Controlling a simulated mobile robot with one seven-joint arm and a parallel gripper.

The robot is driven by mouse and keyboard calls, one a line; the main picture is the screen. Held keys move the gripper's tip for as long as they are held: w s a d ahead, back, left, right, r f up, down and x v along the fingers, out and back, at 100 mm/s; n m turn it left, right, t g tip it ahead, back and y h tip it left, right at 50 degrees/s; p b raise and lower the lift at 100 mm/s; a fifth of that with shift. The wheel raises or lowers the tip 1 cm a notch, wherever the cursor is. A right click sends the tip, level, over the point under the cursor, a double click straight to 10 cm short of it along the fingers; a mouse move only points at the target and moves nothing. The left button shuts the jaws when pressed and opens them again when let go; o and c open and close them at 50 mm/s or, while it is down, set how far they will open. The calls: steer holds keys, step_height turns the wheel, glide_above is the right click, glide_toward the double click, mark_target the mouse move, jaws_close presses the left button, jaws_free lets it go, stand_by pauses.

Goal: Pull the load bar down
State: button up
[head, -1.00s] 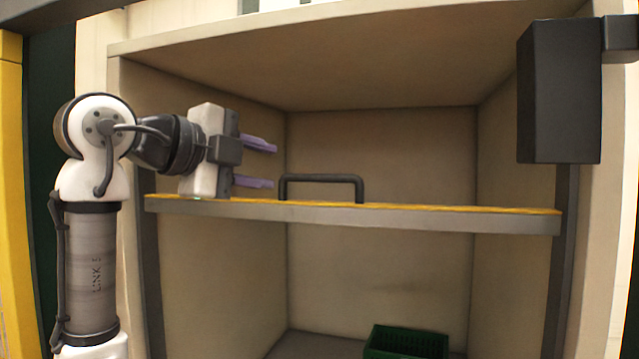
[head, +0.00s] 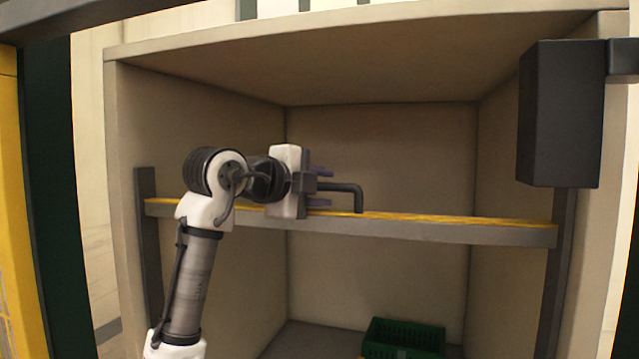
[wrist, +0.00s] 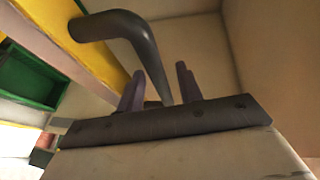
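The load bar (head: 430,231) is a grey beam with a yellow top strip, spanning the bay level between two dark side rails. Its black bracket-shaped handle (head: 357,196) stands up from the bar's top. My gripper (head: 322,187) is at the handle's left part and hides it. The two purple fingers are spread apart, one above the other in the head view. In the wrist view the handle (wrist: 148,52) runs between the fingers of my open gripper (wrist: 160,75), with a visible gap to the right finger; contact with the left one is unclear.
A green crate (head: 404,336) stands on the bay floor below the bar; it also shows in the wrist view (wrist: 28,78). A black box (head: 560,115) hangs at the upper right, over the right rail. The space between bar and crate looks free.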

jaws_close()
stand_by(0.3)
